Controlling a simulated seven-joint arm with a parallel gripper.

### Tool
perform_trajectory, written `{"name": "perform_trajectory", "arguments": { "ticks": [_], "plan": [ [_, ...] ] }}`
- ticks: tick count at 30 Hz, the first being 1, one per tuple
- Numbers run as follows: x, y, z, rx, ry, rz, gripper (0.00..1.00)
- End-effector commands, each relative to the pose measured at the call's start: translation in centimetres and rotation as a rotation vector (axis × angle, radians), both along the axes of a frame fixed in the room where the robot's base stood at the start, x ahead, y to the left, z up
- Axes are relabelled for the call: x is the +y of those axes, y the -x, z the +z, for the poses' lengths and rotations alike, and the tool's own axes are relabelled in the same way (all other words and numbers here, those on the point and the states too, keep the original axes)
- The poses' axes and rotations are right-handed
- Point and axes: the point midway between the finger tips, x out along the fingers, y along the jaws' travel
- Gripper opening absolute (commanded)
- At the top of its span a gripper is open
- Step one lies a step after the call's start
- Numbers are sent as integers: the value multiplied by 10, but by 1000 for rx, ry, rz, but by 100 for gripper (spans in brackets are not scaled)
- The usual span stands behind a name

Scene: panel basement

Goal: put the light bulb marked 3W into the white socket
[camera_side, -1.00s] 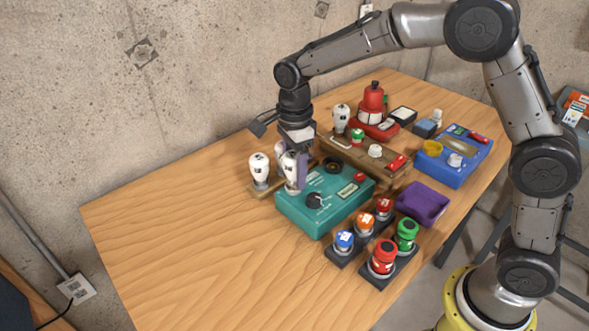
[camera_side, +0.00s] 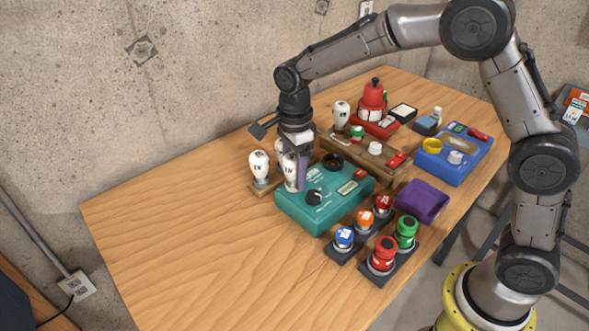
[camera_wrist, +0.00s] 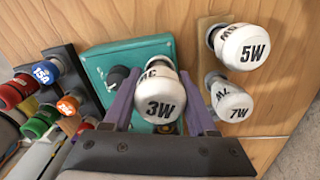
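The bulb marked 3W (camera_wrist: 160,98) is between the purple fingers of my gripper (camera_wrist: 160,108), which are shut on it. In the side view this white bulb (camera_side: 290,172) hangs beside my gripper (camera_side: 301,170), at the left edge of the teal box (camera_side: 285,208). Its base is hard to see. A round white fitting (camera_side: 375,148) sits on the wooden box, and another white round part (camera_side: 455,157) on the blue box. I cannot tell whether either is the white socket.
Another bulb (camera_side: 341,114) stands at the wooden box (camera_side: 350,150). The blue box (camera_side: 450,172), purple tray (camera_side: 422,205) and several coloured buttons are right. The front-left table is clear.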

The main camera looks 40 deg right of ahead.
Motion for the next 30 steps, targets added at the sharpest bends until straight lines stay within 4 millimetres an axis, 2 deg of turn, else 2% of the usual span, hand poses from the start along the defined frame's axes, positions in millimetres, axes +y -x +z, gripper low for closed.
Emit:
{"name": "perform_trajectory", "arguments": {
  "ticks": [11,30],
  "plan": [
    [0,0,1,0,0,0,69],
    [0,0,46,-1,-1,0,69]
  ]
}}
